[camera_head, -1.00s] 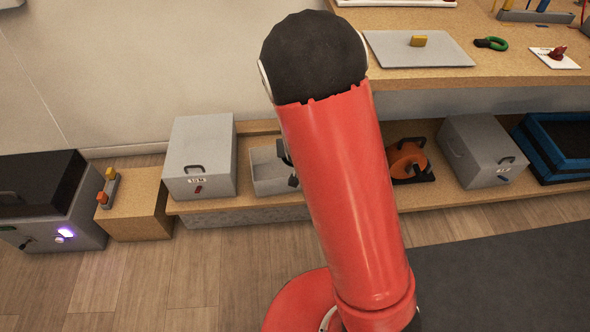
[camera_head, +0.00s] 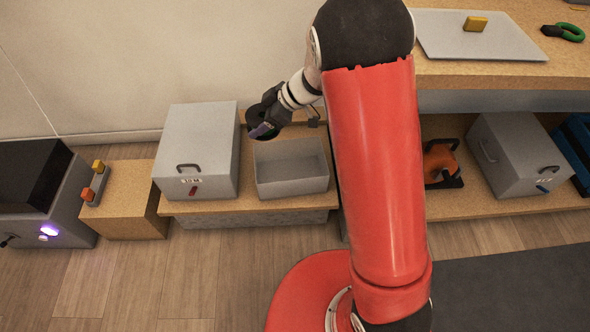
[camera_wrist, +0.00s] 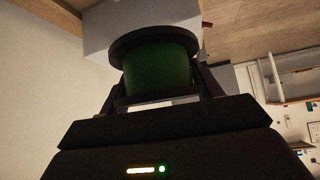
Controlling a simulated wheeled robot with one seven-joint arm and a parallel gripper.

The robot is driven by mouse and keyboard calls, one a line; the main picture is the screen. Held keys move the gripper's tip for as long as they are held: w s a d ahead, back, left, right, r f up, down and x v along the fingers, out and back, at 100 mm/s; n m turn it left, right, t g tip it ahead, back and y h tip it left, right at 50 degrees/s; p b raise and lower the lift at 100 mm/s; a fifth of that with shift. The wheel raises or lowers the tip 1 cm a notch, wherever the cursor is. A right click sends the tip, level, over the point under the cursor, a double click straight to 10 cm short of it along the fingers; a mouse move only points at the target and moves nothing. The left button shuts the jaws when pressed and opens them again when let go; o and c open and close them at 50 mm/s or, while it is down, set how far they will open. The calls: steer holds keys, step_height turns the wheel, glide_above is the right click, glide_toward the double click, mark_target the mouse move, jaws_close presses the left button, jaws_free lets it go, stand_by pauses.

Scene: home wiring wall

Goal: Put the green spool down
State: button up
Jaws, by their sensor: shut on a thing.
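The green spool (camera_wrist: 158,66) with black flanges shows in the wrist view, held between the dark fingers of my gripper (camera_wrist: 160,88). In the head view my gripper (camera_head: 262,124) is up by the wall, at the back left corner of the open grey bin (camera_head: 312,187) and beside the lidded grey box. A dark round shape at the gripper there is likely the spool's flange; its green part is not visible in that view. I cannot tell how high the spool is above the shelf. The grey bin looks empty.
The grey box (camera_head: 197,150) with a handle stands left of the bin on the low wooden shelf (camera_head: 240,205). An orange reel (camera_head: 440,162) and another grey box (camera_head: 515,150) are to the right. A worktop (camera_head: 440,70) overhangs the shelf's right part.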

steer(key=shift+n+g, duration=0.5)
steer(key=shift+n, duration=0.1)
steer(key=shift+s+d+f+b, duration=0.15)
steer(key=shift+f+b, duration=0.85)
steer(key=shift+f, duration=2.45)
steer(key=shift+d+f+b, duration=0.2)
steer(key=shift+f+b, duration=0.8)
steer(key=shift+f, duration=2.45)
steer(key=shift+s+d+f+b, duration=0.15)
steer(key=shift+f+b, duration=0.85)
steer(key=shift+f, duration=2.45)
steer(key=shift+f, duration=0.1)
steer(key=shift+f, duration=0.5)
steer(key=o, duration=1.1)
steer(key=shift+o, duration=0.2)
